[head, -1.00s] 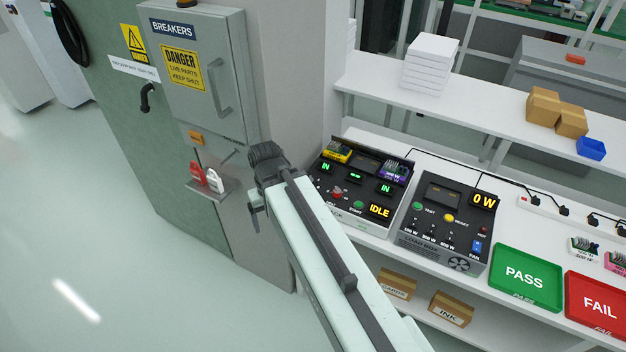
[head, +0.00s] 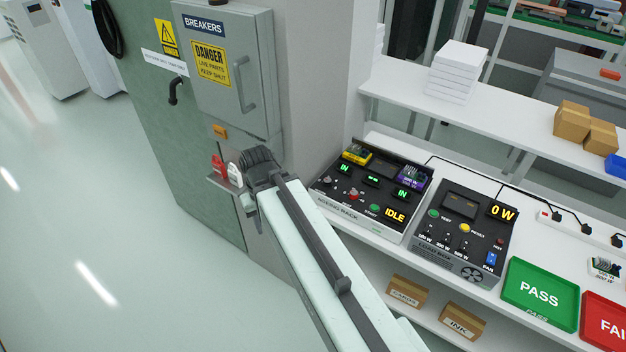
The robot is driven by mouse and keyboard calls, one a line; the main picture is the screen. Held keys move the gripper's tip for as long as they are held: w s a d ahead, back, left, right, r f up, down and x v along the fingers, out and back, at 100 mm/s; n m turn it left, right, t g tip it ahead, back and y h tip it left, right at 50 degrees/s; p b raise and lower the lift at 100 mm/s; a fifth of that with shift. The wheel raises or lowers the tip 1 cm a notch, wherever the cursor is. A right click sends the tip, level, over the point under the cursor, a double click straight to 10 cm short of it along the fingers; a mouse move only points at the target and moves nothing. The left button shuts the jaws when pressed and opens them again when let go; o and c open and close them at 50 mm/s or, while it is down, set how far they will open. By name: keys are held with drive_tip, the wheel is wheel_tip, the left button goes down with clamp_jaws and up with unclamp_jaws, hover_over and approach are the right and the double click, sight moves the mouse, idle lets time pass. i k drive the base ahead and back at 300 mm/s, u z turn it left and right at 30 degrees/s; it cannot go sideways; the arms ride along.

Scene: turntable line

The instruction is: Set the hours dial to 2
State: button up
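The ageing rack (head: 349,210) is a black panel on the white bench, right of my arm. It has green lit displays, a yellow IDLE display (head: 395,214), a green START button (head: 376,209) and a small knob with red on it (head: 353,193). I cannot read the small labels, so I cannot tell which control is the hours dial or where it points. My gripper (head: 257,165) is at the end of my pale arm, in front of the breaker cabinet's lower edge and left of the rack, apart from the panel. Its fingertips are not clear.
The breaker cabinet (head: 228,75) and a small shelf with red and white padlocks (head: 226,182) stand close by the gripper. The load box (head: 460,235) is right of the rack, then the green PASS tray (head: 541,292) and red FAIL tray (head: 606,325). Floor at left is clear.

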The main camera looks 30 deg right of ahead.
sight(327, 182)
drive_tip(key=u, duration=0.85)
drive_tip(key=k, duration=1.05)
drive_tip(key=z, duration=1.2)
drive_tip(key=i, duration=1)
drive_tip(key=u, duration=0.1)
